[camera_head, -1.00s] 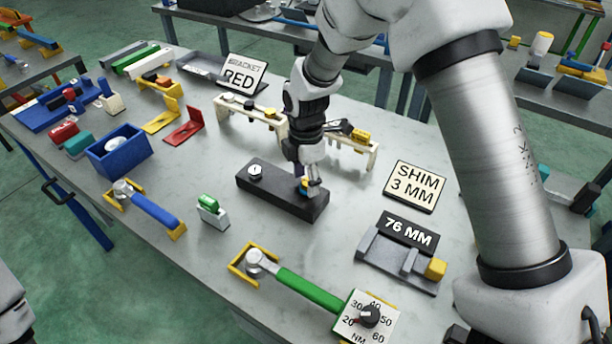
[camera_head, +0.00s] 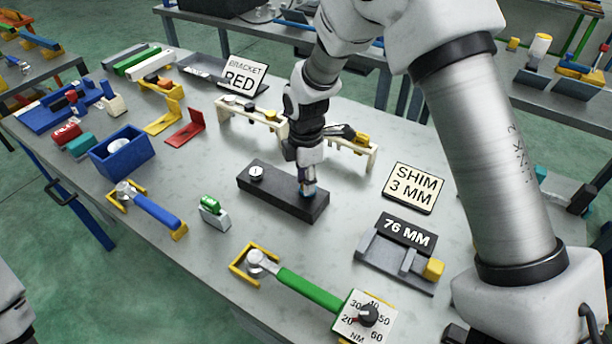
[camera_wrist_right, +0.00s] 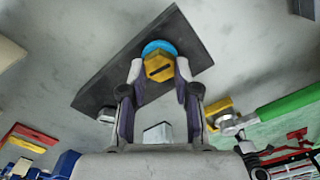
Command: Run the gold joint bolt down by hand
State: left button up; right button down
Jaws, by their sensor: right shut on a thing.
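The gold joint bolt (camera_wrist_right: 159,67), a hex head with a dark slot, sits between the fingers of my right gripper (camera_wrist_right: 160,72) in the right wrist view. A blue ring (camera_wrist_right: 158,46) shows beside the head, over the dark block (camera_wrist_right: 105,84). In the head view the dark block (camera_head: 262,189) lies on the table, and my right gripper (camera_head: 308,191) points down at its right end, shut on the bolt. The gripper mostly hides the bolt there; a little blue shows. How far the bolt is seated cannot be told. My left gripper is out of view.
A silver bolt with a marked top (camera_head: 256,173) stands at the block's left end. A cream rack (camera_head: 262,120) stands close behind my right gripper. A green-handled wrench (camera_head: 310,290), a blue-handled wrench (camera_head: 155,210) and a grey gauge (camera_head: 385,257) lie around.

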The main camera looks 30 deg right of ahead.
jog(key=m+p, duration=0.3)
jog(key=m, duration=0.2)
jog(key=m+p, duration=0.1)
jog(key=m, duration=0.1)
jog(key=m+p, duration=0.1)
jog(key=m, duration=0.2)
jog(key=shift+w+d+m, duration=0.1)
jog(key=shift+w+m, duration=0.1)
jog(key=shift+m, duration=0.1)
jog(key=m+p, duration=0.1)
jog(key=m, duration=0.4)
jog(key=shift+w+d+p, duration=0.1)
jog(key=shift+p, duration=0.25)
jog(key=m+p, duration=0.1)
jog(key=m, duration=0.5)
jog(key=shift+d+r+m, duration=0.1)
jog(key=shift+d+m, duration=0.05)
jog(key=shift+m, duration=0.25)
jog(key=m+p, duration=0.1)
jog(key=m, duration=0.4)
jog(key=shift+d, duration=0.1)
jog(key=m, duration=0.6)
jog(key=shift+m, duration=0.4)
jog(key=m+p, duration=0.1)
jog(key=m, duration=0.5)
jog(key=shift+s, duration=0.2)
jog(key=m, duration=0.6)
